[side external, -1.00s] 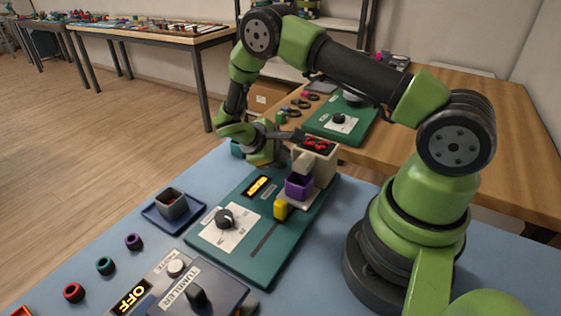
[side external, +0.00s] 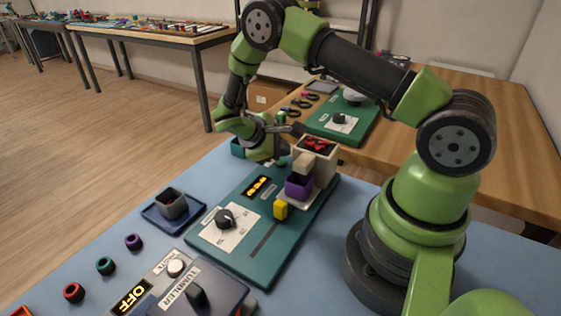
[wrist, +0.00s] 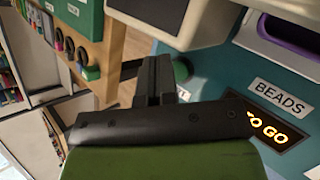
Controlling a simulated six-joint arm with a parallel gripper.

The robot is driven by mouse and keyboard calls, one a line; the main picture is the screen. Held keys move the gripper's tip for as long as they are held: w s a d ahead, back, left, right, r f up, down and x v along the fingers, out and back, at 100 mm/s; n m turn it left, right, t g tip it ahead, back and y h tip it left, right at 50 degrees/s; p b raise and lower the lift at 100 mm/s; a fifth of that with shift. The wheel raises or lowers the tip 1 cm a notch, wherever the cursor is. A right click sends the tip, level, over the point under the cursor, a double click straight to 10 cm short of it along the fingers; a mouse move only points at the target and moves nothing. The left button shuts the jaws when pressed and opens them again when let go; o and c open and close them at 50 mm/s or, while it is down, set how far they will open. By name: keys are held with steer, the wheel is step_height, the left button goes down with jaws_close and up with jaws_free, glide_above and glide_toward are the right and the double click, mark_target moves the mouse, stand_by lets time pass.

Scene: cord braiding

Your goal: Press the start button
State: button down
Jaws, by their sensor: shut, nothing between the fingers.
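In the side external view my gripper (side external: 270,155) is at the far end of the teal board (side external: 262,225), beside the bead dispenser (side external: 318,158), and the button is hidden there. An amber display (side external: 257,186) is lit; the wrist view shows "TO GO" beside a "BEADS" label (wrist: 279,97).
The dispenser with red beads stands close to the gripper, with a purple cup (side external: 299,186) under its spout. A yellow block (side external: 281,209) and a dial (side external: 224,218) are on the board. A tumbler unit (side external: 196,294) reading OFF is in front.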

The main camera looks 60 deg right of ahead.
steer(key=shift+r, duration=2.5)
step_height(320, 180, up, 6)
steer(key=m+t+y, duration=0.1)
steer(key=m+y, duration=0.1)
glide_above(281, 163)
steer(key=a, duration=0.2)
steer(key=s+a+r+m+t+y, duration=0.25)
steer(key=s+a+r, duration=0.2)
steer(key=r, duration=0.35)
steer(key=s+a+r+m+t+y, duration=0.3)
steer(key=s+a+r+t+y, duration=0.3)
steer(key=s, duration=0.5)
steer(key=a+r+t, duration=0.1)
steer(key=a+r, duration=0.1)
steer(key=a, duration=0.1)
steer(key=shift+s+a+m, duration=0.15)
steer(key=shift+m, duration=0.2)
